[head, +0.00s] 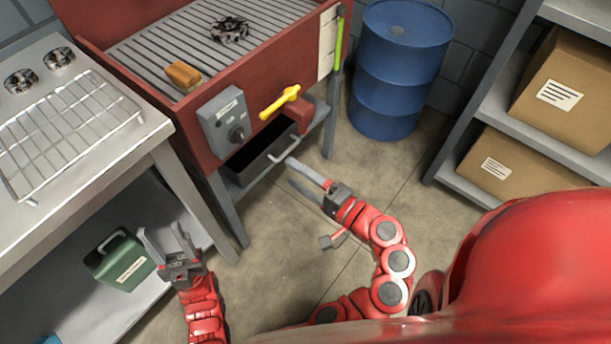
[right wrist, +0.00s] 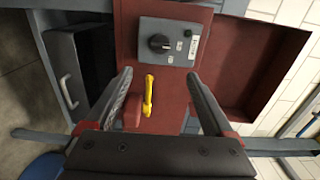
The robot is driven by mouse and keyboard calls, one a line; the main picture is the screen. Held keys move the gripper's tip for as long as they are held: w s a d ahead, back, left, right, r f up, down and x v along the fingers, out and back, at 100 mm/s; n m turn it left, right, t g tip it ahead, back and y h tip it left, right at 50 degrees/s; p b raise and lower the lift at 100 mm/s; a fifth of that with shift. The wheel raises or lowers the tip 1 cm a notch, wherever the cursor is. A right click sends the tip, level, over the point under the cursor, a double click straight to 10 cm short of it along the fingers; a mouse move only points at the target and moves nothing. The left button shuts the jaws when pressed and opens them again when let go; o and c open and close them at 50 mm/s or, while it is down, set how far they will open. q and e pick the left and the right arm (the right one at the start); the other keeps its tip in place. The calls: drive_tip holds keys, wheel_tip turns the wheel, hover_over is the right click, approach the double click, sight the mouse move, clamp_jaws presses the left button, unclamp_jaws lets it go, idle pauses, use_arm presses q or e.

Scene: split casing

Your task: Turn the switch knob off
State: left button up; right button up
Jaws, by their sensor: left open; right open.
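The switch knob (head: 237,133) is a black dial on a grey control box (head: 214,124) on the front of the red parts washer. In the right wrist view the knob (right wrist: 160,44) sits ahead, beyond my fingertips, with a small light bar across it. A yellow lever (head: 280,101) is right of the box; it also shows between my fingers in the right wrist view (right wrist: 148,95). My right gripper (head: 299,176) is open and empty, in front of and below the knob. My left gripper (head: 164,240) is open and empty near the left bench.
A black drawer (head: 262,158) with a pale handle is under the washer. A green canister (head: 119,262) stands on the left bench's lower shelf. A blue drum (head: 398,70) and shelves with cardboard boxes (head: 565,85) are at right. The floor between is clear.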

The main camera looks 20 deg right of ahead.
drive_tip(key=shift+v, duration=1.05)
